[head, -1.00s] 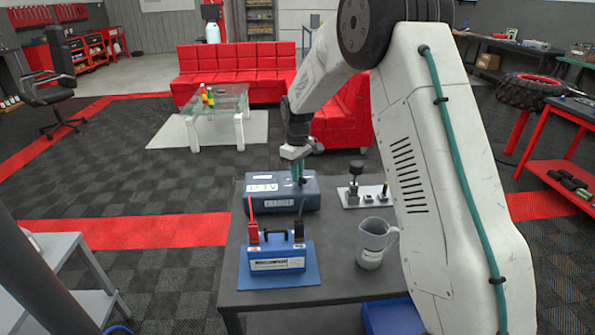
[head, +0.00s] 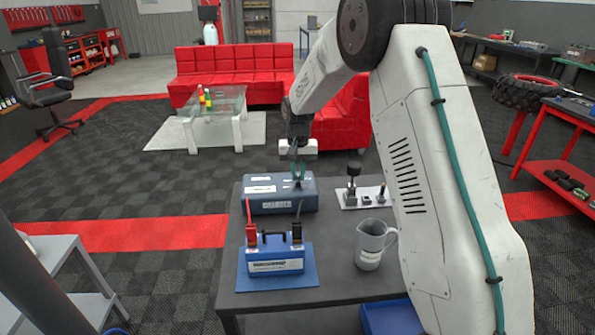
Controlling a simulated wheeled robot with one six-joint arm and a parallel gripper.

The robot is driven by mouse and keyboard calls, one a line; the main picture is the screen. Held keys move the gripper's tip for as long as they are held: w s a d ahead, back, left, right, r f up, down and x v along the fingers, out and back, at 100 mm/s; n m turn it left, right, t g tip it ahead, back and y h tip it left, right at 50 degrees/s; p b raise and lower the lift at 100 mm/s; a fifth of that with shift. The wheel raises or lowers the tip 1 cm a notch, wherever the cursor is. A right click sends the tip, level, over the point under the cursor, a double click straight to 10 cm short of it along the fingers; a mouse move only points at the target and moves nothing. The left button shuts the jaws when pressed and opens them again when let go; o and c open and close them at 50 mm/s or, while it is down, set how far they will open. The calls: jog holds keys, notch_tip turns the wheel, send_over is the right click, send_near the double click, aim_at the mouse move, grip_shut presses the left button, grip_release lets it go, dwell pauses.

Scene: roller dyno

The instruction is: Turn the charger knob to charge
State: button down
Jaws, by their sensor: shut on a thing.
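The charger is a blue-grey box (head: 264,203) with white labels, at the back of the dark table in the head view. My gripper (head: 298,181) points down onto the right part of the charger's top. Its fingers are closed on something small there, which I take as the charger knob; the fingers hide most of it. The knob's pointer and its markings cannot be read at this size.
A blue battery (head: 275,257) with red and black clamps stands on a blue mat (head: 310,282) in front of the charger. A grey jug (head: 371,245) stands to the right. A light plate with dark posts (head: 347,203) lies behind it. Bare tabletop (head: 330,236) lies between.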

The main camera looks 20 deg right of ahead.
jog(key=shift+d+r+m, duration=0.1)
jog(key=shift+d+m, duration=0.05)
jog(key=shift+m, duration=0.65)
jog(key=shift+d+r+m, duration=0.1)
jog(key=shift+m, duration=0.7)
jog(key=shift+f, duration=0.1)
jog(key=c, duration=1.5)
grip_release()
jog(key=shift+o, duration=0.3)
notch_tip(320, 180, up, 8)
jog(key=shift+d+f, duration=0.1)
jog(key=shift+f, duration=0.05)
